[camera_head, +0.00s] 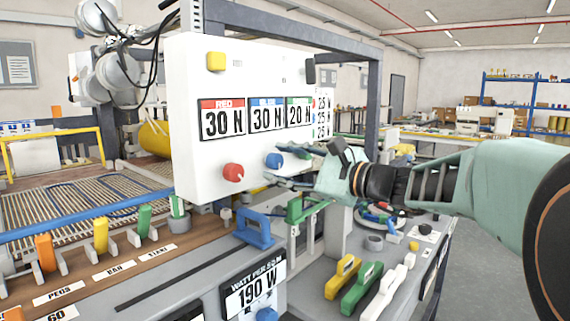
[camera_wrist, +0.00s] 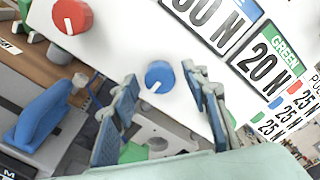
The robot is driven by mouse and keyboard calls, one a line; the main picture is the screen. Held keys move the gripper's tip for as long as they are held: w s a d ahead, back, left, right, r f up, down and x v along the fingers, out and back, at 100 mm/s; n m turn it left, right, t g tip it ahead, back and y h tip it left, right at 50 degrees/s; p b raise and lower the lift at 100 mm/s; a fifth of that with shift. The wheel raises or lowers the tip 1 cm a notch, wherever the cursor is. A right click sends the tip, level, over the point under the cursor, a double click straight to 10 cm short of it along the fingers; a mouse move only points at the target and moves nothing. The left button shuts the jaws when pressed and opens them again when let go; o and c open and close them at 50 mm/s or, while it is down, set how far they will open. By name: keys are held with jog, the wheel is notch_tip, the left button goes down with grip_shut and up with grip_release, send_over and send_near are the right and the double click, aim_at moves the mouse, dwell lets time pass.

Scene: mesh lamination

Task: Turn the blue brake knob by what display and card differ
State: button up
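The blue brake knob (camera_wrist: 159,76) sits on the white panel, below the blue display; it also shows in the head view (camera_head: 273,160). Its white mark points to the lower left in the wrist view. My gripper (camera_wrist: 160,88) is open, its fingers on either side of the knob in the picture; I cannot tell whether they touch it. The blue display (camera_head: 266,116) reads 30 N, between the red display (camera_head: 222,118) at 30 N and the green display (camera_head: 299,112) at 20 N. The card (camera_head: 322,117) at the panel's right shows 25 N lines; its top line is unclear.
A red knob (camera_head: 233,172) is left of the blue one. A yellow block (camera_head: 216,61) is at the panel's top. Below stand a blue handle (camera_head: 254,229) and a 190 W display (camera_head: 255,290). Yellow, green (camera_head: 362,287) and white handles lie at the lower right.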

jog(key=shift+d, duration=0.1)
jog(key=v, duration=1.2)
